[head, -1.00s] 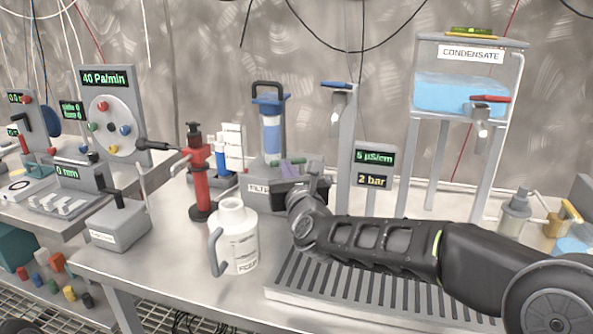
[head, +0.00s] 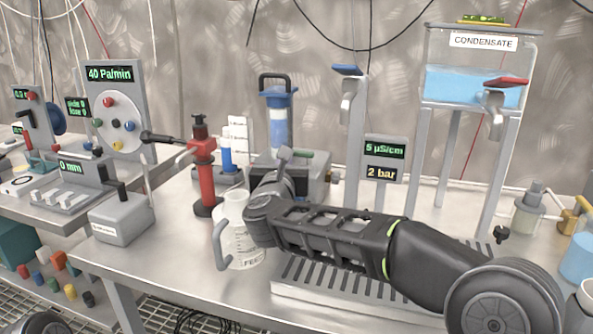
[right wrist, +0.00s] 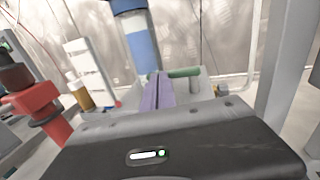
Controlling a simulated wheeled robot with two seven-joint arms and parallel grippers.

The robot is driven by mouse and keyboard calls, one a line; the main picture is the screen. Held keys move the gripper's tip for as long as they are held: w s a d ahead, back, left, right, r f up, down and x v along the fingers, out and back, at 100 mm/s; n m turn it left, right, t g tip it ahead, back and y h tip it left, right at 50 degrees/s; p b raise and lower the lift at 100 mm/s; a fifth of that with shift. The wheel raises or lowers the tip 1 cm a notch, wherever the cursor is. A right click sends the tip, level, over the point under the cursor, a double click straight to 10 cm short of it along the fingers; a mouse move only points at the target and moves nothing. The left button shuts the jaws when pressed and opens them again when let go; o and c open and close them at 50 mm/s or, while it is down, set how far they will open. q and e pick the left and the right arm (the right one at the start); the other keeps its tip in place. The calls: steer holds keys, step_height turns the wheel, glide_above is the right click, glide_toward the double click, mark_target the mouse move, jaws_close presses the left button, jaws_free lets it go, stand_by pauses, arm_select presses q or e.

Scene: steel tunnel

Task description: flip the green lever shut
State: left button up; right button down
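The green lever (head: 303,153) sits low on the grey base of the blue-capped filter column (head: 278,120). In the right wrist view the lever (right wrist: 186,72) lies roughly level, just beyond my fingertips and to their right. My right gripper (right wrist: 159,88) shows there as two lavender fingers side by side with only a thin seam between them, shut with nothing visible in them. Whether they touch the lever I cannot tell. In the head view those fingers are hidden behind my right wrist. My left gripper is not in view.
A white jug (head: 240,245) stands close by my right wrist. A red pump (head: 204,170) is to the left. A blue-handled tap post (head: 351,130) and a display (head: 385,158) reading 5 µS/cm and 2 bar stand right. The CONDENSATE tank (head: 470,85) is farther right.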

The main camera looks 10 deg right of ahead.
steer(key=shift+r, duration=0.1)
stand_by(0.5)
step_height(320, 180, up, 10)
steer(key=p, duration=0.3)
stand_by(0.4)
